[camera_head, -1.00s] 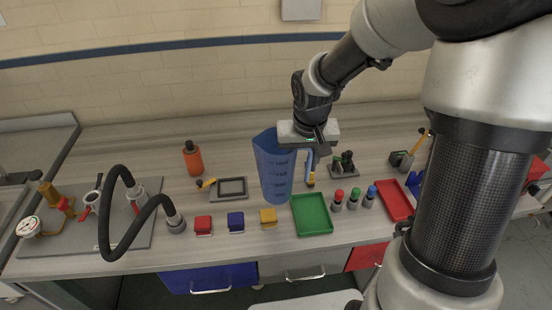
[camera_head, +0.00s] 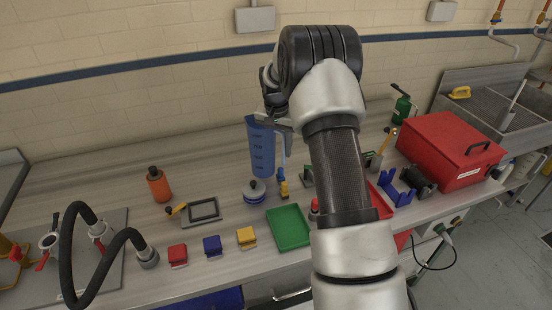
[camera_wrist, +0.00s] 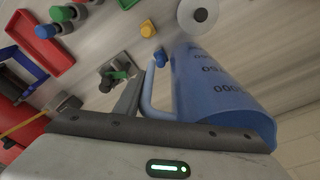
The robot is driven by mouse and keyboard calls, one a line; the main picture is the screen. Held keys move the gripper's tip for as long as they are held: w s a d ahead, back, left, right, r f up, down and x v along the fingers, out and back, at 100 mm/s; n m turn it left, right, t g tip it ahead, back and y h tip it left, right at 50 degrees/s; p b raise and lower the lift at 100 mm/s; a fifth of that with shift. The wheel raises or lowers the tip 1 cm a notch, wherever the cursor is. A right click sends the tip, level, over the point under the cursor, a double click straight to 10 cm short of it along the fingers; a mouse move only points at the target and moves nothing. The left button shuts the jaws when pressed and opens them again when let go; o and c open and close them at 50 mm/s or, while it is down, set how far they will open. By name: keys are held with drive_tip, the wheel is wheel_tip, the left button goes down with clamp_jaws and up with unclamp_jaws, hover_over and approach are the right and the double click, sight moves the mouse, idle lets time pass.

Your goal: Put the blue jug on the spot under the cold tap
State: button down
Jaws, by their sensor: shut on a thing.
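The blue jug (camera_head: 261,150), a tall translucent measuring jug with dark markings, is upright over the bench, left of my forearm. My gripper (camera_head: 284,124) is shut on its handle, near the top, partly hidden by my wrist. The wrist view shows the jug (camera_wrist: 215,95) with its handle at the gripper (camera_wrist: 140,108). The jug seems held above the bench, but its clearance is hard to tell. I cannot tell which is the cold tap, and no marked spot shows.
A red toolbox (camera_head: 450,150) and a green can (camera_head: 402,104) stand between the jug and the sink. A lidded pot (camera_head: 254,193), a green tray (camera_head: 288,228) and an orange bottle (camera_head: 158,184) are on the bench. The bench behind the jug is fairly clear.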

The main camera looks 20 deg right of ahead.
drive_tip(key=shift+f, duration=2.15)
drive_tip(key=c, duration=1.2)
unclamp_jaws()
drive_tip(key=shift+o, duration=0.2)
